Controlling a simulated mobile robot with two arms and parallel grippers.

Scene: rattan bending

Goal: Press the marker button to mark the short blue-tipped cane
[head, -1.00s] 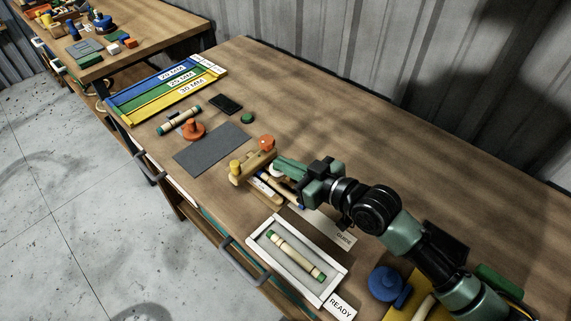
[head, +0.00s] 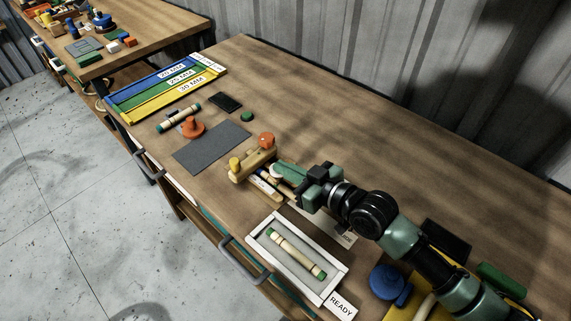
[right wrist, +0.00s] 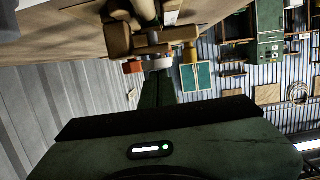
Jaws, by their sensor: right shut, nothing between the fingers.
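A wooden jig (head: 250,165) with a yellow knob (head: 235,164) and an orange knob (head: 266,140) stands near the table's front edge. A short cane (head: 274,183) with what looks like a blue tip lies beside it, partly hidden by my right gripper. My right gripper (head: 276,171) is shut and empty, its green fingers just right of the jig at the cane's near end. In the right wrist view the shut fingers point at a pale round part (right wrist: 158,63) between the orange knob (right wrist: 132,67) and the yellow knob (right wrist: 188,77); contact is unclear. My left gripper is not seen.
A white tray (head: 255,238) labelled READY holds a green-tipped cane (head: 297,254). A grey mat (head: 212,148), an orange knobbed tool (head: 192,128) and another cane (head: 179,117) lie to the left. A blue round object (head: 388,283) sits beside my arm. The table's back is clear.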

